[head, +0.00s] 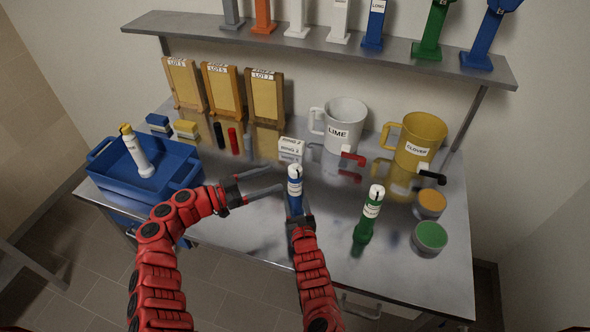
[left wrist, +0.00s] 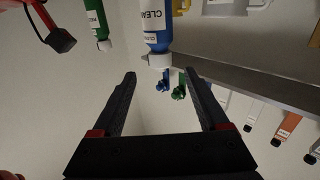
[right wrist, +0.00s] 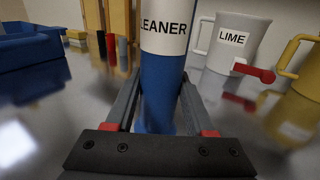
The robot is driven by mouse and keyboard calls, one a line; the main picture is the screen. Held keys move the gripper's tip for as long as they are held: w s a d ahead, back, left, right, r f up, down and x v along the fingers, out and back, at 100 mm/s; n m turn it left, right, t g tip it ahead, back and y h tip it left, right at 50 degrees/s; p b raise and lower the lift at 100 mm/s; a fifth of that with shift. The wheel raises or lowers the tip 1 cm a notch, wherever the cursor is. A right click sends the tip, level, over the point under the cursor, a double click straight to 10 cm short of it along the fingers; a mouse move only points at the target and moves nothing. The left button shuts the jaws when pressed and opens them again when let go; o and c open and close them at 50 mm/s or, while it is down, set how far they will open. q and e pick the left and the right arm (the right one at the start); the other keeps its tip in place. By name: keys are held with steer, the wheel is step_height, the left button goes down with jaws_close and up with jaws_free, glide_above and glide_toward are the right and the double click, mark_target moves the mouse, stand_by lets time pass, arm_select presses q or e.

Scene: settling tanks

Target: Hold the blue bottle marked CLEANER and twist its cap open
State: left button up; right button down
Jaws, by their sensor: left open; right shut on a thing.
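The blue bottle (head: 295,190) with a CLEANER label stands upright near the middle of the table. Its white cap (left wrist: 158,61) shows in the left wrist view, where the bottle appears upside down. My right gripper (head: 300,220) is shut around the lower blue body, which also shows between its fingers in the right wrist view (right wrist: 160,90). My left gripper (head: 278,179) is open and empty, its fingertips pointing at the bottle's upper part from the left. In the left wrist view, the cap lies just beyond the gap between the fingertips, apart from them.
A green bottle (head: 364,229) stands right of the blue one. A blue tray (head: 184,178) holding a white bottle (head: 138,155) is at the left.

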mark_target(289, 172)
arm_select(q)
steer(key=x, duration=0.8)
steer(key=shift+w+d, duration=0.1)
steer(key=shift+d, duration=0.05)
jaws_close()
